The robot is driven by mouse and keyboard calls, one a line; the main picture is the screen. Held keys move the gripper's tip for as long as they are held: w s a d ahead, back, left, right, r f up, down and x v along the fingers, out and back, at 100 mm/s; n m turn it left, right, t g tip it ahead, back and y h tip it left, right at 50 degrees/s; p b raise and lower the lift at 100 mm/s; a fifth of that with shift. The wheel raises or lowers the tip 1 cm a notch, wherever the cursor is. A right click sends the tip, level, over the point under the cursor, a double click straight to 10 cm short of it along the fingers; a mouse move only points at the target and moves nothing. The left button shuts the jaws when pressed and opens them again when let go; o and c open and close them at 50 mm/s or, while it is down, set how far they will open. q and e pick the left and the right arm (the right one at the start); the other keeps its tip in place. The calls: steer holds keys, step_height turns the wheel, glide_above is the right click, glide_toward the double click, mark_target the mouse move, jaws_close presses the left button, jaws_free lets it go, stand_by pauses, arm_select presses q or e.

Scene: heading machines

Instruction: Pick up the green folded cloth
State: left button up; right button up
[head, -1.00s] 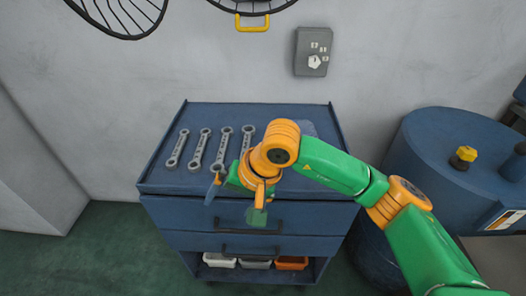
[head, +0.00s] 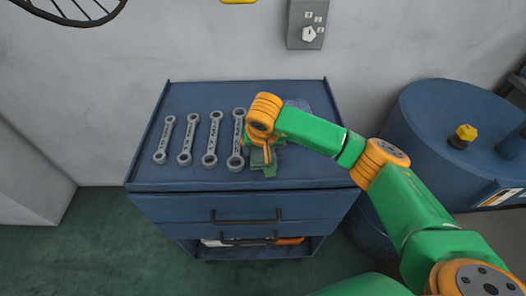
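A small dark green patch, which looks like the green folded cloth (head: 257,159), shows on the blue cart top just right of the wrenches. It is mostly hidden by my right gripper (head: 266,160), which points down over it. The gripper's orange finger and green tip overlap the patch, so I cannot tell whether the fingers are around the cloth or closed on it. My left gripper is out of view.
Several grey wrenches (head: 214,139) lie in a row on the blue cart top (head: 150,172). A blue drum (head: 432,118) with a yellow knob (head: 463,136) stands at right. The cart's front strip is clear.

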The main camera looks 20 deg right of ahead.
mark_target(262, 152)
steer(key=shift+s, duration=0.1)
steer(key=c, duration=0.7)
steer(key=shift+r, duration=0.35)
step_height(262, 152, up, 3)
steer(key=shift+a+f+b, duration=0.1)
steer(key=shift+a+b, duration=0.05)
steer(key=shift+b, duration=0.2)
steer(key=a+r, duration=0.1)
steer(key=s+a+r+b, duration=0.1)
steer(key=r, duration=0.1)
steer(key=a+r, duration=0.1)
steer(key=shift+s+a+r, duration=0.15)
steer(key=shift+s+r, duration=0.1)
steer(key=shift+s, duration=0.15)
steer(key=s+a+r, duration=0.1)
steer(key=a, duration=0.1)
steer(key=s+a+r+b, duration=0.1)
steer(key=s+a+r, duration=0.1)
steer(key=a, duration=0.1)
steer(key=s+a+r, duration=0.2)
steer(key=a, duration=0.1)
steer(key=shift+s+a+b, duration=0.1)
steer(key=shift+a+b, duration=0.15)
steer(key=shift+b, duration=0.05)
